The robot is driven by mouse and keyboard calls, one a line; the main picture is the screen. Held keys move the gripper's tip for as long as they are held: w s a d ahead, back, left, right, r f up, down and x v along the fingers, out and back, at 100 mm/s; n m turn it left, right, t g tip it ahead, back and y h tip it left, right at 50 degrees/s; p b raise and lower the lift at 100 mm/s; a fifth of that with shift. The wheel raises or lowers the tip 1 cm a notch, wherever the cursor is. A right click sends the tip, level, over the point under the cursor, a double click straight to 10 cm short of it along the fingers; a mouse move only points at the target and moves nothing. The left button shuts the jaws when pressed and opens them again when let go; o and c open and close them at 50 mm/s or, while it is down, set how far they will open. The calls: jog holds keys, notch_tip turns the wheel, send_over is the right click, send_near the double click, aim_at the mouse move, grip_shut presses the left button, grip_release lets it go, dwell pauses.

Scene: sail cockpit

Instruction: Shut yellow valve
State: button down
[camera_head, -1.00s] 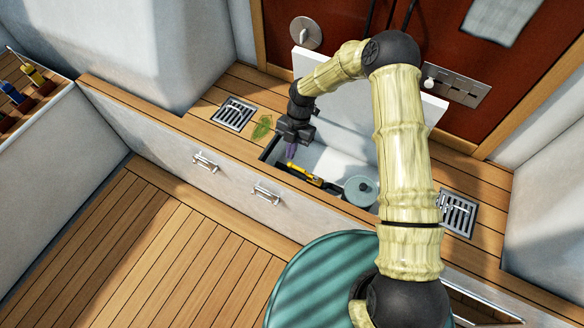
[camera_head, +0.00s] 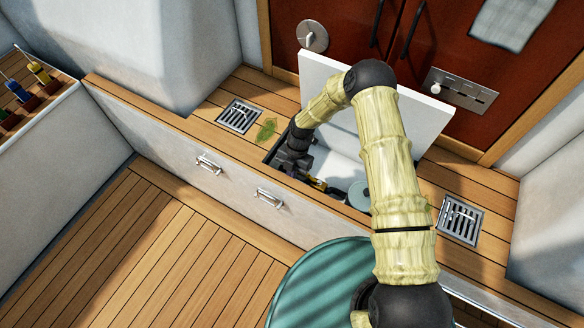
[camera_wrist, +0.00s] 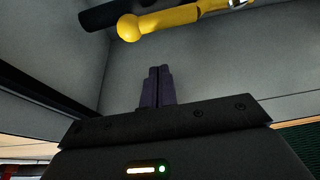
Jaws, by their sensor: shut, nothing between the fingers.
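The yellow valve handle (camera_wrist: 168,22) crosses the top of the wrist view, with a rounded knob at its left end and a metal fitting at its right. In the head view only a small yellow part (camera_head: 318,184) shows inside the open locker, the rest hidden by my gripper and arm. My gripper (camera_wrist: 156,72) is shut and empty, its purple fingers together. In the wrist view the fingertips point toward the handle, with a visible gap below it. In the head view my gripper (camera_head: 300,172) is down inside the locker opening, at its left end, its fingertips not clearly visible.
The locker's white lid (camera_head: 330,75) stands raised behind the opening. A round teal-grey object (camera_head: 359,194) sits inside, right of the valve. A dark pipe (camera_wrist: 115,12) lies beside the handle. A green leaf (camera_head: 266,130) and a drain grate (camera_head: 239,115) lie left of the opening.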

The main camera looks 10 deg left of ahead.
jog(key=shift+w+d+f, duration=0.1)
jog(key=shift+w+d, duration=0.2)
jog(key=shift+w, duration=0.55)
jog(key=shift+w+d+f, duration=0.1)
jog(key=shift+w+d, duration=0.2)
jog(key=shift+w, duration=0.55)
